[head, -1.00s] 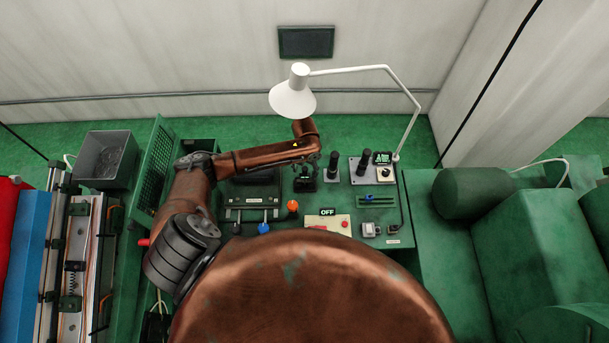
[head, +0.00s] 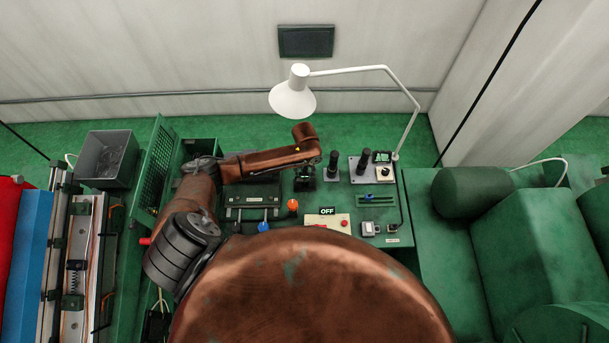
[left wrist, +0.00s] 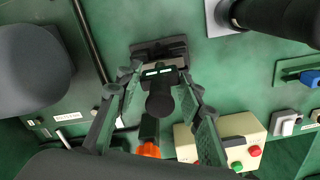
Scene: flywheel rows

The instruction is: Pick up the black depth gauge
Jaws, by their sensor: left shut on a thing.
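The black depth gauge (head: 304,184) is on the green bench top in the middle of the head view, partly hidden by my left gripper (head: 308,168). In the left wrist view the gauge (left wrist: 160,104) has a wide dark base, a small lit strip and a round black end towards the camera. My left gripper (left wrist: 160,76) has one finger on each side of the gauge and is shut on it. I cannot tell whether the gauge is clear of the bench. My right gripper is not in view.
A white lamp (head: 293,98) hangs above the bench. Two black upright cylinders (head: 334,163) stand right of the gauge. An orange-knobbed lever (head: 292,206) and a beige OFF box (head: 328,222) are in front. A grey bin (head: 107,158) stands left.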

